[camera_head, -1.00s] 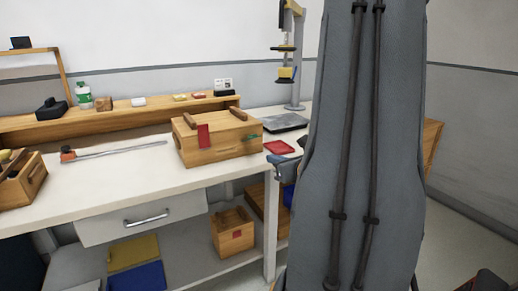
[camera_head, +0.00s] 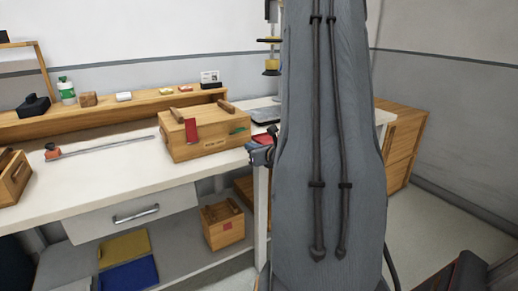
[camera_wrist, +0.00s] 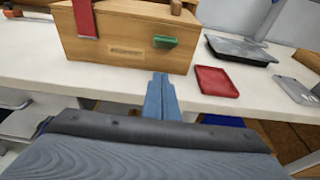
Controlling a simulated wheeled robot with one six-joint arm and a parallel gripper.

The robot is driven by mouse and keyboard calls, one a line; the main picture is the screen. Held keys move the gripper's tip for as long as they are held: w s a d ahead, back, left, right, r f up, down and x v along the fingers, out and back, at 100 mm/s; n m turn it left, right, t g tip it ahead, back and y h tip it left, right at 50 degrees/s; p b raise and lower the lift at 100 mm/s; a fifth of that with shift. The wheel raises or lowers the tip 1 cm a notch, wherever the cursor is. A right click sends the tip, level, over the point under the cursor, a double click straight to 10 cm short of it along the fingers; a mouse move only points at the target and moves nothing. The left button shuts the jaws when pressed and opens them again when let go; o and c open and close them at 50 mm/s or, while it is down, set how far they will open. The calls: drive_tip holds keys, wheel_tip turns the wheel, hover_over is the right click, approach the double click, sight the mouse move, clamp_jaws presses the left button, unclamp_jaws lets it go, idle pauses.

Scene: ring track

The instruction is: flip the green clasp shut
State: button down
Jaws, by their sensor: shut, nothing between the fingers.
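The green clasp (camera_wrist: 165,42) is on the front face of a wooden box (camera_wrist: 110,50), near its right end, in the wrist view. In the head view the clasp (camera_head: 238,131) is a small green mark on the box (camera_head: 207,148). A red strap-like piece (camera_wrist: 84,18) hangs on the box front at the left. My gripper (camera_wrist: 161,78) is shut and empty, in front of the box and below the clasp, apart from it in the wrist view. In the head view only part of my gripper (camera_head: 262,150) shows beside my arm. I cannot tell the clasp's exact angle.
The box stands on a white workbench (camera_head: 90,185). A red tray (camera_wrist: 216,81) and a dark grey tray (camera_wrist: 241,50) lie right of it. A metal bar with an orange end (camera_head: 52,151) lies to the left. The benchtop in front is clear.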

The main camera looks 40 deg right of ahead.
drive_tip(key=shift+w+d+r+p, duration=0.2)
drive_tip(key=shift+w+r+p, duration=0.2)
drive_tip(key=shift+w+r, duration=0.4)
drive_tip(key=shift+w+d+r+p, duration=0.15)
drive_tip(key=shift+w+r+p, duration=0.2)
drive_tip(key=shift+w+r, duration=0.35)
drive_tip(key=shift+s+r, duration=0.2)
drive_tip(key=shift+r, duration=0.05)
